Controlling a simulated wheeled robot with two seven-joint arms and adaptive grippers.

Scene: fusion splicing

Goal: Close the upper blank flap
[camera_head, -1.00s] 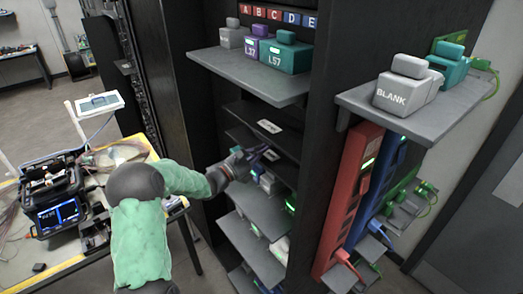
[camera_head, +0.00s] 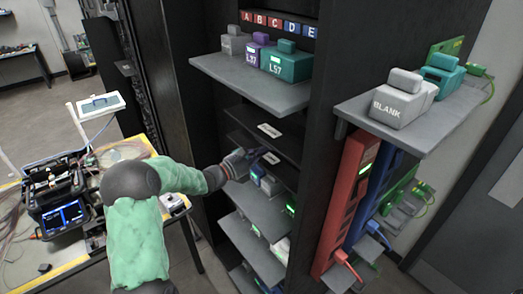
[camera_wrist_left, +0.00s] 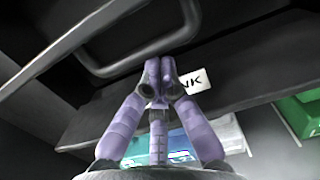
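In the head view two black blank flaps with white labels sit in the open rack bay, one above the other: the upper one (camera_head: 283,141) and the lower one (camera_head: 287,172). My left gripper (camera_head: 263,153) reaches in from the left, in front of the lower label and below the upper label. In the left wrist view the gripper's purple fingertips (camera_wrist_left: 160,76) are together, just in front of a dark panel with a white label (camera_wrist_left: 196,81) ending in "NK". The fingers partly cover this label. A dark bar handle is just above the tips. Contact cannot be told. My right gripper is not in view.
A grey shelf (camera_head: 250,83) with grey, purple and green boxes is above the flaps. More shelves with lit modules (camera_head: 270,184) are below. A side shelf (camera_head: 424,128) holds a BLANK box (camera_head: 398,103). The splicer (camera_head: 57,194) stands on the left table.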

